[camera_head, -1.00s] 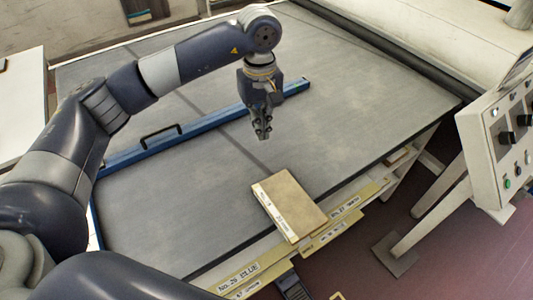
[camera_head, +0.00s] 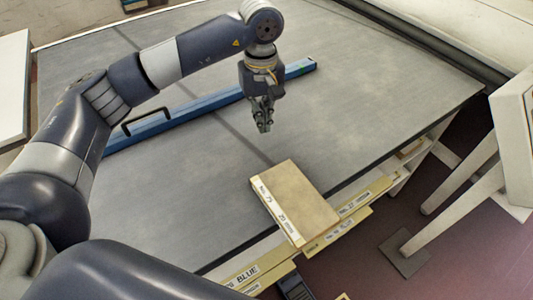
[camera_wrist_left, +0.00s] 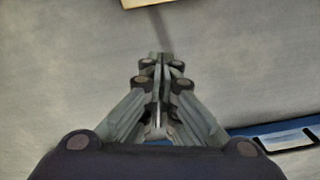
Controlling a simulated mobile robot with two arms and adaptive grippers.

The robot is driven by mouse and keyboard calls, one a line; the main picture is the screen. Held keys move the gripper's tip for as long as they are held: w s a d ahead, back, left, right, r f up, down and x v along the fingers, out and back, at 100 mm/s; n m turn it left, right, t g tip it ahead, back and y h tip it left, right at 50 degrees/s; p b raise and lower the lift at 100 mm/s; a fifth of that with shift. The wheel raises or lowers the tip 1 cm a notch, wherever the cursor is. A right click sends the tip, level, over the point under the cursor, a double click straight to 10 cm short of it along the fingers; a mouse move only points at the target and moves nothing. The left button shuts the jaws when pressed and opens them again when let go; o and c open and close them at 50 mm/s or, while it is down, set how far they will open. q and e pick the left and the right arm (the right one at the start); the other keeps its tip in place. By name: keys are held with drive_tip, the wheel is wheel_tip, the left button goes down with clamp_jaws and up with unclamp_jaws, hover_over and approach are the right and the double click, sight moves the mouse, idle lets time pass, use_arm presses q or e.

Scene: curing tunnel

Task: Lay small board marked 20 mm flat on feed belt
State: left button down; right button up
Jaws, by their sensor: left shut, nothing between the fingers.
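A small tan board (camera_head: 298,205) with a white label strip along its left edge lies flat at the front edge of the grey feed belt (camera_head: 360,85). The board's lower right part reaches to the labelled strips at the table edge. My left gripper (camera_head: 265,128) is shut and empty above the belt, behind the board and apart from it. In the left wrist view the shut fingers (camera_wrist_left: 162,60) point toward the belt, and an edge of the board (camera_wrist_left: 165,2) shows at the top. My right gripper is not in view.
A blue bar with a black handle (camera_head: 200,105) lies across the belt behind my left gripper. Yellow labelled strips (camera_head: 345,215) run along the front edge. A white control box (camera_head: 515,135) on a stand is at the right. The belt's far right is clear.

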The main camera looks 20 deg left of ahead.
sight(267, 164)
use_arm(q)
wheel_tip(267, 164, down, 9)
drive_tip(key=p, duration=0.3)
drive_tip(key=shift+s, duration=0.15)
drive_tip(key=shift+s+d+f+p, duration=0.15)
drive_tip(key=shift+s+d+p, duration=0.3)
drive_tip(key=shift+s+p, duration=0.1)
drive_tip(key=shift+s+d+f+p, duration=0.15)
drive_tip(key=shift+s+d+p, duration=0.3)
drive_tip(key=shift+s, duration=0.1)
drive_tip(key=shift+s+d+f, duration=0.1)
drive_tip(key=shift+s+d, duration=0.25)
drive_tip(key=shift+s, duration=0.1)
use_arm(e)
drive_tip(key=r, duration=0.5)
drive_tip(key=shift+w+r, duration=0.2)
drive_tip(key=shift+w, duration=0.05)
use_arm(q)
drive_tip(key=shift+s+d+f+b, duration=0.15)
drive_tip(key=shift+s+d+b, duration=0.35)
drive_tip(key=shift+s+b, duration=0.2)
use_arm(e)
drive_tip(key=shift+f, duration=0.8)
